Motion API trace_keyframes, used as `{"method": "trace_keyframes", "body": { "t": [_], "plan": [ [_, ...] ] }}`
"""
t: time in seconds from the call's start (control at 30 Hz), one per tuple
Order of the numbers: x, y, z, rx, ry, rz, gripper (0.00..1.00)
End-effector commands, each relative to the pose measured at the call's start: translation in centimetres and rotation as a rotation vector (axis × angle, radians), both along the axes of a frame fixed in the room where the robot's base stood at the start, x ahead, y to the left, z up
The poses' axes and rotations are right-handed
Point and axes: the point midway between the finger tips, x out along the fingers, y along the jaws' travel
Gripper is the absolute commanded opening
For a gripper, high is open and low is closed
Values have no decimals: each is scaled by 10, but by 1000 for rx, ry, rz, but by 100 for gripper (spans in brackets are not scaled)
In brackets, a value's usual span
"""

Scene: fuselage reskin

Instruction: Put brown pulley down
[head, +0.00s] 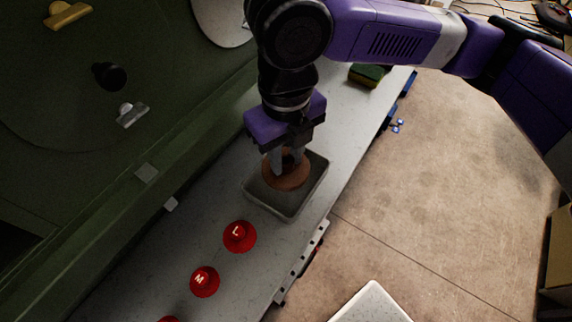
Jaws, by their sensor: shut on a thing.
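The brown pulley (283,178) is a round brown disc, partly hidden by my fingers. My gripper (291,163) points down and is shut on the pulley's middle. The pulley is over the inside of a grey square tray (291,212) on the light workbench. I cannot tell whether the pulley touches the tray's floor.
Red knobs marked L (239,236) and M (204,281) stand in front of the tray, with a third red piece (169,319) at the picture's edge. A green-and-yellow sponge (366,75) lies farther back. The green fuselage wall (90,165) rises along the left.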

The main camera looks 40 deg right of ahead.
Motion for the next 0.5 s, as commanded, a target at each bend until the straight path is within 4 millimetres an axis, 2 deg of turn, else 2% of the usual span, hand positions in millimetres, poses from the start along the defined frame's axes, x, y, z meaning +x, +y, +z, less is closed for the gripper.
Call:
{"method": "trace_keyframes", "body": {
  "t": [0.3, 0.5],
  "plan": [
    [0, 0, -35, 1, 2, -1, 0],
    [0, 0, -38, 0, 0, 0, 0]
  ]
}}
